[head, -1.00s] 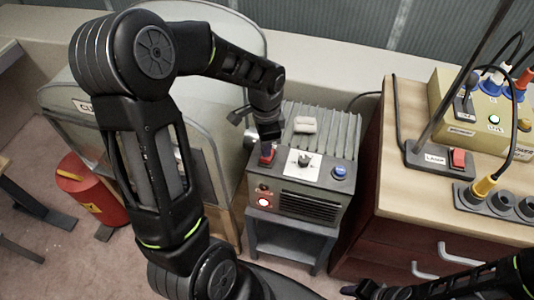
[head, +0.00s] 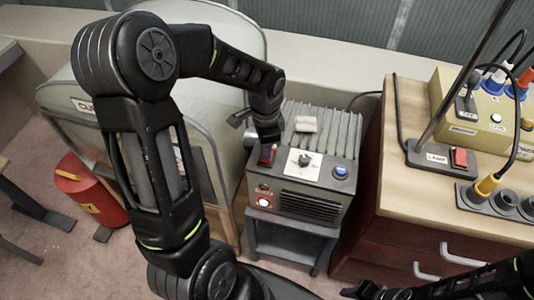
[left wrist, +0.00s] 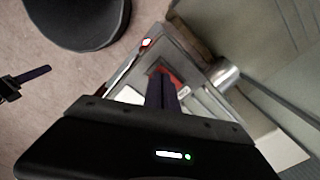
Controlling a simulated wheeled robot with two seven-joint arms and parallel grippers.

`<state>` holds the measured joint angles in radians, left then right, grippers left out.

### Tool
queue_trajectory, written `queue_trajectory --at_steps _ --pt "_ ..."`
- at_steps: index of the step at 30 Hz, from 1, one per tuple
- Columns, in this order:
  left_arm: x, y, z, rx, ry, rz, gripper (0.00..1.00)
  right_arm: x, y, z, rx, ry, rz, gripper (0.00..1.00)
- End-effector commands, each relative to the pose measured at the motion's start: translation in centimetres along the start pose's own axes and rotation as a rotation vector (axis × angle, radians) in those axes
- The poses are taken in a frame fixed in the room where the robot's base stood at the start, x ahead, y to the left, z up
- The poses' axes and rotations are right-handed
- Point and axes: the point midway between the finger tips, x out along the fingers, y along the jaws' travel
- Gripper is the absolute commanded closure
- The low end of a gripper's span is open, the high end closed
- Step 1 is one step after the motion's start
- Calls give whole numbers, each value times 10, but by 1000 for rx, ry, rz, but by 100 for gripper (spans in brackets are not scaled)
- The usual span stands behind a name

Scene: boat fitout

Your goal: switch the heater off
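The heater (head: 318,208) is a grey box with fins on top, standing on a small grey stand. Its top panel has a red switch (head: 266,159) at the left, a black dial (head: 304,160) on a white plate, and a blue button (head: 341,170). A red lamp (head: 263,202) glows on its front. My left gripper (head: 268,148) points down at the red switch and partly hides it. In the left wrist view its fingers (left wrist: 161,88) look shut together, with the red switch (left wrist: 176,77) just behind them; contact is unclear. My right gripper (head: 362,290) is at the bottom edge, its fingers unclear.
A white object (head: 306,124) lies on the heater's fins. To the right is a wooden-topped cabinet (head: 400,190) with a lamp base (head: 430,155) and a yellow box (head: 460,125). A grey hooded unit (head: 85,120) and a red bin (head: 92,195) stand to the left.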

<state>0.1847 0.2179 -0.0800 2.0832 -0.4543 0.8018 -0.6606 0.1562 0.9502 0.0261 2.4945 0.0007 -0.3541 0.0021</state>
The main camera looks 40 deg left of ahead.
Motion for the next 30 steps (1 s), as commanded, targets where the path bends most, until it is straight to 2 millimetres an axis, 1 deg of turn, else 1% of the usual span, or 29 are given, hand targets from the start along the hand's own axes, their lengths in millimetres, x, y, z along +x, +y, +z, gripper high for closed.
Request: queue_trajectory --at_steps 7,13,30 --pt "5 0 0 0 1 -1 100 3 1 0 0 0 0 64" --pt "-1 0 0 0 1 -1 100 -1 0 0 0 0 0 64" --pt "-50 0 0 1 1 -1 100 -37 -14 0 0 0 0 64"
